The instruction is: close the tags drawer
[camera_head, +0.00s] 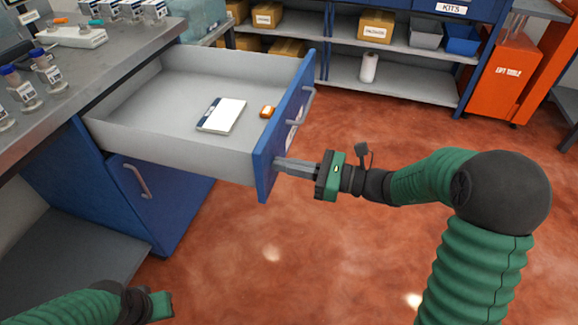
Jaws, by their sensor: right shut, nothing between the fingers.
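The tags drawer (140,118) is pulled out from under the grey counter. Its blue front (266,167) faces right and carries a metal handle (300,105); the white label on it is seen edge-on and cannot be read. A white notepad (222,115) and a small orange item (267,112) lie inside. My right gripper (280,167) is shut and empty, its fingertips at the near end of the blue front; whether they touch it I cannot tell. My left gripper (160,306) shows only in part at the bottom left, away from the drawer, and its fingers are not clear.
A blue cabinet door (150,200) with a handle sits below the drawer. Bottles (22,90) stand on the counter (90,65). Shelves with boxes (375,25) and an orange cabinet (505,80) stand at the back. The red floor right of the drawer is open.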

